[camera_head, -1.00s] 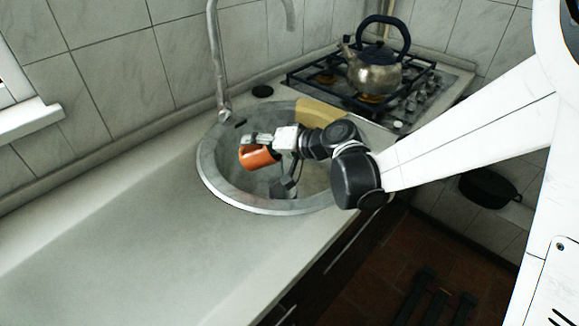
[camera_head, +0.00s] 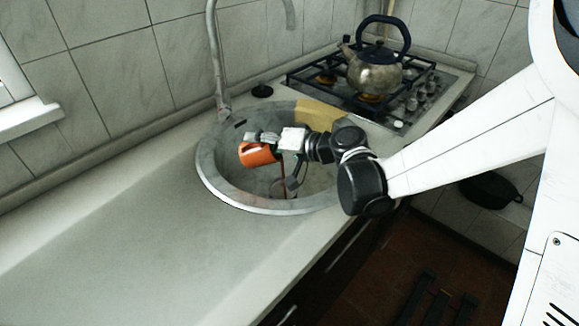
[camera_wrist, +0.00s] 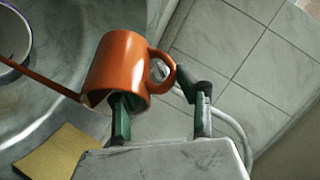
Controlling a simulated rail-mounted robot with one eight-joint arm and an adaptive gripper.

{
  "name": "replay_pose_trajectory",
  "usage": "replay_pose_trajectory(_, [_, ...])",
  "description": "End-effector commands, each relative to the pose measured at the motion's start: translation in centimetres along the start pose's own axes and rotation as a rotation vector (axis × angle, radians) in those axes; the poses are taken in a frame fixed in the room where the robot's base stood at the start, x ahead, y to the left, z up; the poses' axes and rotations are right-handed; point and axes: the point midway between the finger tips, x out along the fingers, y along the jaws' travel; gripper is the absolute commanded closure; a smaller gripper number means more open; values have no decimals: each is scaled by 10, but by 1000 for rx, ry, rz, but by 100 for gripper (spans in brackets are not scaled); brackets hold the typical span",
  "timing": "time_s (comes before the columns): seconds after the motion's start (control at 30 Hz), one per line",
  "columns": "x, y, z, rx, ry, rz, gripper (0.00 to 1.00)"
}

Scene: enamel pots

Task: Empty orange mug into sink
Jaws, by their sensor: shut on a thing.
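The orange mug (camera_head: 257,154) is tipped over above the sink basin (camera_head: 220,180). My gripper (camera_head: 264,138) is shut on it. In the wrist view the mug (camera_wrist: 120,65) has its mouth toward the lower left and its handle at the right. One finger of my gripper (camera_wrist: 152,88) is at the mouth, the other beside the handle. A thin reddish-brown stream (camera_wrist: 42,78) runs from the mug's lip. It also shows as a thin line below my gripper in the head view (camera_head: 283,176). The mug's inside is mostly hidden.
A round, dark-rimmed vessel (camera_wrist: 8,50) is partly visible in the wrist view. A yellow sponge-like piece (camera_head: 318,115) lies at the sink's back right. The faucet (camera_head: 218,70) stands behind, the kettle (camera_head: 375,75) on the stove. The left counter (camera_head: 120,230) is clear.

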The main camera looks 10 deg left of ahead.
Motion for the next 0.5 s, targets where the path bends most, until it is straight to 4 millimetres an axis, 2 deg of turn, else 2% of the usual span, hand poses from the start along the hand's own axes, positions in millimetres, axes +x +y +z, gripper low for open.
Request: replay_pose_trajectory(0.5, [-4, 0, -3, 21, 24, -49, 100])
